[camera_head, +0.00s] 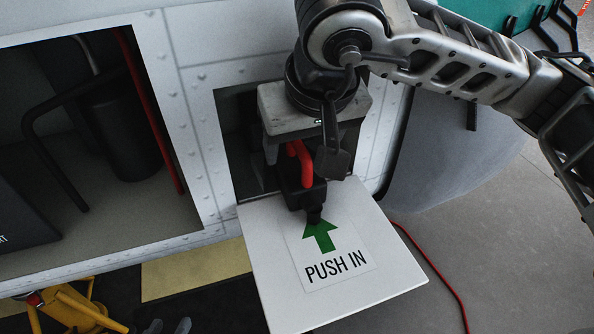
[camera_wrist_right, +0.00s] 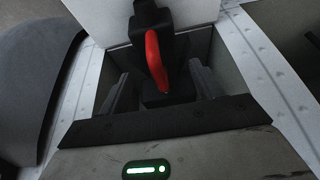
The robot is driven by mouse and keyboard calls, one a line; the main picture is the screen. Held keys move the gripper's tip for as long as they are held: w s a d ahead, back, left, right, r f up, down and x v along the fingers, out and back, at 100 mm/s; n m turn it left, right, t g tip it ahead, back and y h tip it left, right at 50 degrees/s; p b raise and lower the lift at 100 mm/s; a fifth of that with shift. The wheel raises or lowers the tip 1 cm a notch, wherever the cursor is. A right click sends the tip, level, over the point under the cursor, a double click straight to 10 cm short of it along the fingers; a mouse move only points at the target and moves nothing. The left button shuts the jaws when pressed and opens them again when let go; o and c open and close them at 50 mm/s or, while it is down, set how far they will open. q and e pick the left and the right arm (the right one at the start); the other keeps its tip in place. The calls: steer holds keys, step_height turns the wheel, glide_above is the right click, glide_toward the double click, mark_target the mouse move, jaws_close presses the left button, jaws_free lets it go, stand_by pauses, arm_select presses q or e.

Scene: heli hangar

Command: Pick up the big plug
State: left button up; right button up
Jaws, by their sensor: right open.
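The big plug (camera_head: 308,190) is black with a red handle and sits at the opening in the white riveted wall, at the inner end of the fold-down flap. Its red handle (camera_wrist_right: 156,62) shows in the right wrist view. My right gripper (camera_head: 297,165) hangs over the plug, its body hiding part of it. In the right wrist view, its two grey fingers (camera_wrist_right: 161,88) are apart, one on each side of the plug, with gaps visible. Two grey tips at the bottom edge of the head view appear to be my left gripper (camera_head: 168,326), spread apart and empty.
The white flap (camera_head: 270,285) carries a green arrow and "PUSH IN". A larger opening at the left holds a dark cylinder (camera_head: 125,135) and a red pipe (camera_head: 150,110). A yellow object (camera_head: 75,308) stands at lower left. A red cable (camera_head: 440,280) lies on the grey floor.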

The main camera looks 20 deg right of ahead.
mark_target(298, 167)
steer(key=shift+x, duration=2.95)
steer(key=shift+d+r, duration=0.1)
steer(key=shift+d, duration=0.05)
steer(key=c, duration=0.9)
steer(key=shift+c, duration=0.8)
steer(key=shift+r, duration=0.15)
